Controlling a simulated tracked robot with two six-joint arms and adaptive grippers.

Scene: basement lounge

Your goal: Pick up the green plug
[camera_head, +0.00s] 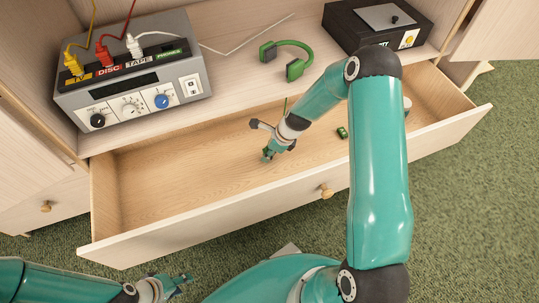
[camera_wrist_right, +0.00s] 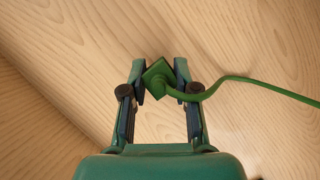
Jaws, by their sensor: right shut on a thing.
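The green plug (camera_wrist_right: 159,78) is between the fingertips of my right gripper (camera_wrist_right: 160,80) in the right wrist view, with its green cable (camera_wrist_right: 245,82) running off to the right. The right gripper is shut on it. In the head view my right gripper (camera_head: 268,153) is inside the open drawer (camera_head: 190,190), left of its middle; the plug there is mostly hidden by the gripper. My left gripper (camera_head: 174,284) is at the bottom of the head view, in front of the drawer and away from the plug. Its fingers look apart, with nothing between them.
A grey switch box (camera_head: 135,75) with yellow, red and white plugs stands on the shelf above the drawer. Green headphones (camera_head: 288,58) and a black box (camera_head: 375,22) are right of it. A small green object (camera_head: 342,132) lies in the drawer. The drawer's left part is bare.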

